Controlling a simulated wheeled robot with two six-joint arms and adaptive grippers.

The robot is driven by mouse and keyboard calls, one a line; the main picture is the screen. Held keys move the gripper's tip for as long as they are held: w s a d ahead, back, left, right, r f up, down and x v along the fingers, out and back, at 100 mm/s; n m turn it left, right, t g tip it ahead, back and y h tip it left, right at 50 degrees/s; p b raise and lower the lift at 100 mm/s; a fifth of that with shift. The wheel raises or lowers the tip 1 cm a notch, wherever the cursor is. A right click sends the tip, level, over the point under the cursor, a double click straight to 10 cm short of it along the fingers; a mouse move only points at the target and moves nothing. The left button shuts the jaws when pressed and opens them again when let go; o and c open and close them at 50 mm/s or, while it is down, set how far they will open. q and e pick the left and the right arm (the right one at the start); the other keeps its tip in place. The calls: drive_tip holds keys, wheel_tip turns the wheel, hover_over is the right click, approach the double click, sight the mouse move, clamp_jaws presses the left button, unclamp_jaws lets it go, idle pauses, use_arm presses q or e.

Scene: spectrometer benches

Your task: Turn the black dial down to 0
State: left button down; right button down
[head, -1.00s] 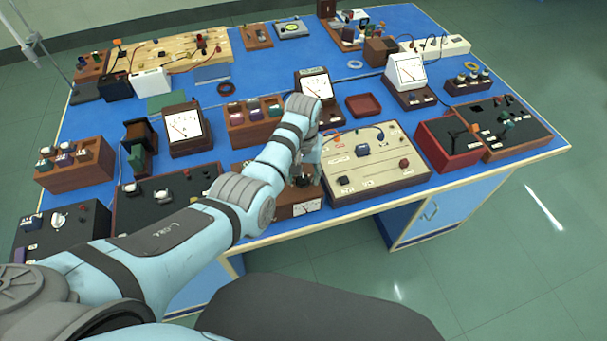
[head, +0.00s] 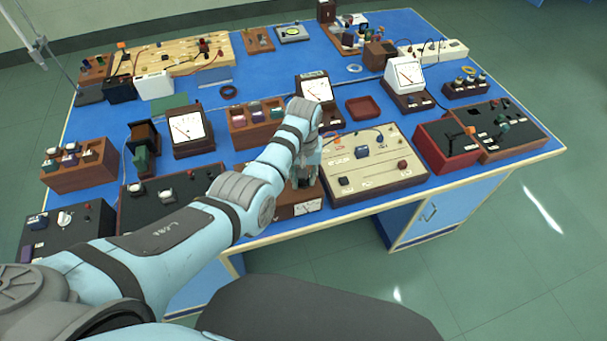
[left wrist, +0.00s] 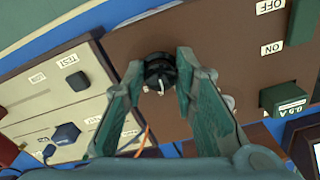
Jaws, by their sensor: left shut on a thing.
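The black dial (left wrist: 158,68) sits on a brown box panel in the left wrist view, with a pale pointer or mark on its near side. My left gripper (left wrist: 159,78) has its two fingers closed on either side of the dial, and holds it. In the head view my left gripper (head: 304,182) reaches down onto the brown box (head: 287,212) at the table's front edge, and the arm and fingers hide the dial there. The dial's scale and reading cannot be made out. My right gripper does not show.
A cream panel box (head: 375,170) stands close on the right of the gripper. The brown box also carries a dark green switch (left wrist: 302,22) marked ON and OFF and a green block (left wrist: 285,97). A meter (head: 190,130) and a dark panel box (head: 140,215) stand to the left.

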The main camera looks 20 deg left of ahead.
use_arm(q)
drive_tip(key=n+p, duration=0.1)
drive_tip(key=n, duration=0.2)
drive_tip(key=n+p, duration=0.1)
drive_tip(key=n, duration=1)
drive_tip(key=shift+w, duration=0.1)
drive_tip(key=n, duration=0.5)
drive_tip(key=shift+f, duration=0.1)
idle(0.4)
drive_tip(key=c, duration=1.3)
unclamp_jaws()
drive_tip(key=shift+w, duration=0.1)
drive_tip(key=shift+r, duration=0.4)
wheel_tip(320, 180, up, 11)
